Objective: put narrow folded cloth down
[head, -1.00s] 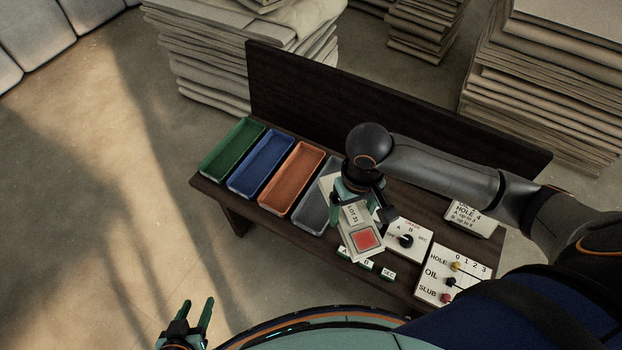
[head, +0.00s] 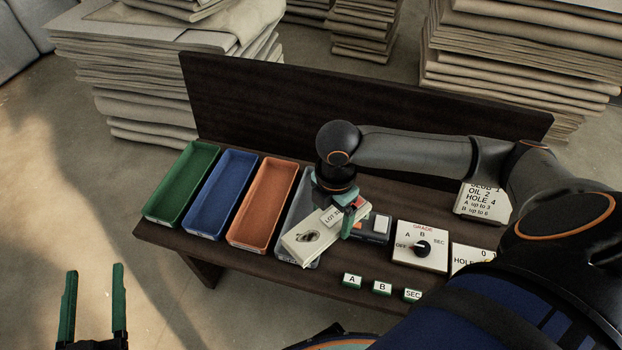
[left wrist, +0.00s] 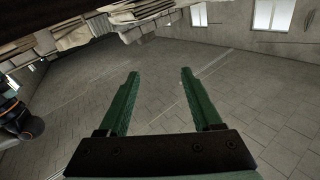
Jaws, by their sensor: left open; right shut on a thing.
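The narrow folded cloth (head: 306,238) is a cream, flat bundle with a dark emblem and a "LOT" tag (head: 332,216). My right gripper (head: 342,212) is shut on its right end. The cloth lies slanted across the front part of the grey tray (head: 291,212); I cannot tell whether it touches the tray or hangs above it. One green finger shows; the other is hidden. My left gripper (head: 94,272) is open and empty over the floor, left of the bench. It also shows open in the left wrist view (left wrist: 160,85).
Green (head: 181,184), blue (head: 222,194) and orange (head: 263,204) trays stand left of the grey one on the dark bench (head: 165,236). A small device (head: 376,230), a grade dial panel (head: 420,246) and labelled blocks (head: 382,288) are to the right. Cloth stacks (head: 150,80) stand behind.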

